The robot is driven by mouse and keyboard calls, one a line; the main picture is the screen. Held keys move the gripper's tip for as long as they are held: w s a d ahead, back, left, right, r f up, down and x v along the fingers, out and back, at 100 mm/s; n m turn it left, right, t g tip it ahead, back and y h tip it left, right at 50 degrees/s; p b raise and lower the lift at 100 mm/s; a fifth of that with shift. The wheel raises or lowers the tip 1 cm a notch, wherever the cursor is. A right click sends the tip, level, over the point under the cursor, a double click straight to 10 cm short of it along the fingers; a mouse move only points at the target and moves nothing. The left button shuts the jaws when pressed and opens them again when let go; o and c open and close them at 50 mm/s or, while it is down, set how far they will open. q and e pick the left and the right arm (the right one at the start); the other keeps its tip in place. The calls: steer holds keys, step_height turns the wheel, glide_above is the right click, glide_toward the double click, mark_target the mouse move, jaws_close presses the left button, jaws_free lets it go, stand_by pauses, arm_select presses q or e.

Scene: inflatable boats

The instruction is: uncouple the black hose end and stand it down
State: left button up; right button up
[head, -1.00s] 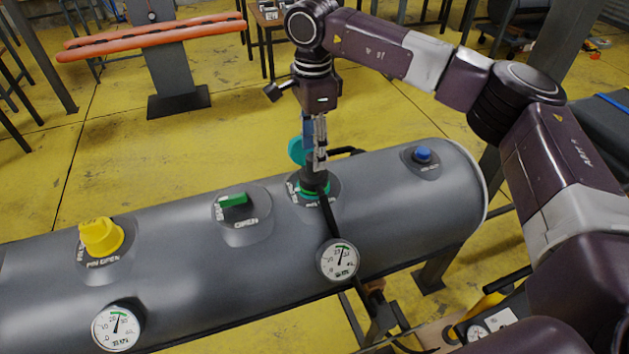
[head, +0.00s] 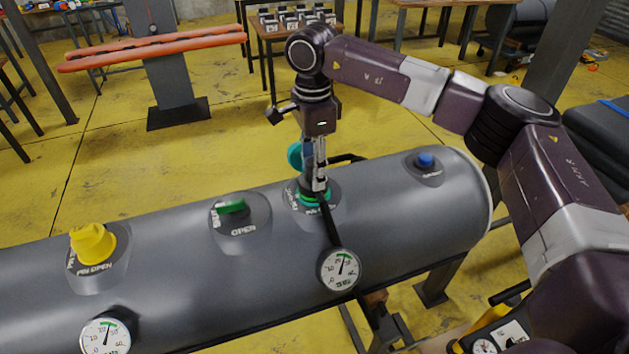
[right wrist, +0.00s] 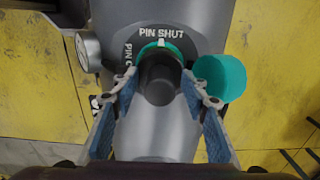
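The black hose end (right wrist: 160,80) stands upright in a teal-ringed fitting marked PIN SHUT on the grey tank (head: 150,240). The green ring (head: 315,202) shows at its base in the head view. My right gripper (head: 319,185) points down at it from above. In the right wrist view its two blue-padded fingers (right wrist: 160,88) stand on either side of the hose end, very close; a thin gap seems to remain, though contact is hard to judge. A teal round cap (right wrist: 220,78) hangs open beside the fitting. My left gripper is not in view.
A dial gauge (head: 339,269) sits just in front of the fitting. The yellow floor (head: 250,130) behind is open.

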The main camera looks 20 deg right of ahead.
jaws_close()
steer(key=n, duration=0.4)
stand_by(0.4)
steer(key=shift+n, duration=2.1)
steer(key=n, duration=0.4)
